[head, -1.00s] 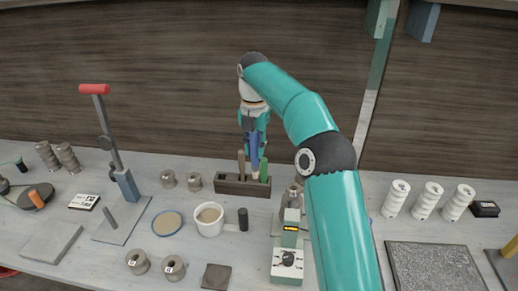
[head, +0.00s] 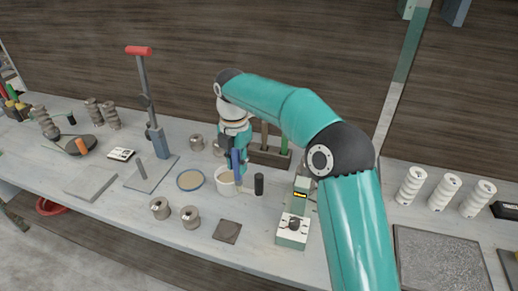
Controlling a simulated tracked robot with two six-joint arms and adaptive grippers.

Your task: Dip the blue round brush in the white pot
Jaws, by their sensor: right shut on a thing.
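The blue round brush (head: 236,162) hangs roughly upright, tip down, from my right gripper (head: 234,148), which is shut on it. The white pot (head: 225,189) stands on the table directly below. It holds a beige liquid. The brush's lower end overlaps the right part of the pot in the picture; I cannot tell whether its tip is inside the liquid, above it or in front of the rim. My left gripper is not in view.
A dark tool holder (head: 270,158) with a brown and a green handle stands behind. A black cylinder (head: 259,184) stands close right of the pot, a blue-rimmed dish (head: 190,180) left. A green-and-white device (head: 293,228) and metal spools (head: 190,217) are in front.

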